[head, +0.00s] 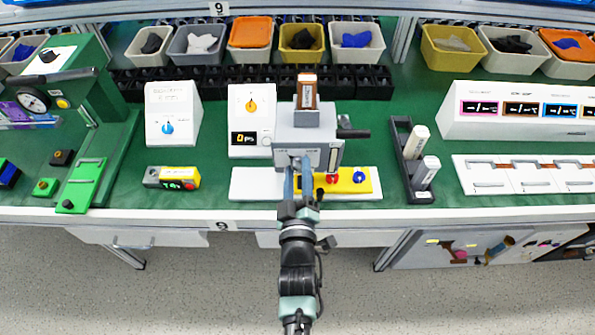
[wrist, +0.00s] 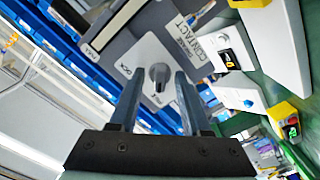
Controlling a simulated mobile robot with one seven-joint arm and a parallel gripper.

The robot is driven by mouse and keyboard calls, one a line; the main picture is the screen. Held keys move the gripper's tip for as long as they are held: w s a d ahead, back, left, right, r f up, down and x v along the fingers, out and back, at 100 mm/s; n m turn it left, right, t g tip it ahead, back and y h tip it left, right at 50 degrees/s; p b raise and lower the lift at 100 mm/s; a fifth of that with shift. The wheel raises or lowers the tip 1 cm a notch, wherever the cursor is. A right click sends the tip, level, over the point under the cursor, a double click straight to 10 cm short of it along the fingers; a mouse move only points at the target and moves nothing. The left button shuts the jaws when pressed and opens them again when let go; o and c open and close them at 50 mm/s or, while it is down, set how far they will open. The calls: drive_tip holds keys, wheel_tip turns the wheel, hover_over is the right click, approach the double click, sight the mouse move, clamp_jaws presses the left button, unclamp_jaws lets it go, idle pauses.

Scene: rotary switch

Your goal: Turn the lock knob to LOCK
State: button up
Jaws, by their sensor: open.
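The lock knob (wrist: 160,74) is a small grey knob on a pale plate of a grey device (wrist: 155,32) in the wrist view. Small dark labels sit beside and below it. One appears to read LOCK, and I cannot tell surely which mark the knob points at. My gripper (wrist: 158,80) is open, its two fingers on either side of the knob in the picture. I cannot tell whether they touch it. In the head view the grey device (head: 306,118) stands upright on the bench, and my gripper (head: 298,170) is in front of it, hiding the knob.
A yellow panel (head: 345,181) with red and blue knobs lies right of my gripper. A white box with an orange knob (head: 251,118) stands left of the device. A dark rack (head: 412,165) with white blocks is to the right. Bins line the back.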

clamp_jaws()
drive_tip(key=shift+m, duration=0.4)
drive_tip(key=m, duration=0.3)
drive_tip(key=shift+a+m, duration=0.1)
drive_tip(key=shift+m, duration=0.3)
drive_tip(key=m+b, duration=0.1)
drive_tip(key=m, duration=0.3)
drive_tip(key=shift+f, duration=0.1)
drive_tip(key=m+b, duration=0.1)
drive_tip(key=m, duration=0.4)
drive_tip(key=shift+m+b, duration=0.95)
drive_tip(key=shift+m, duration=1.15)
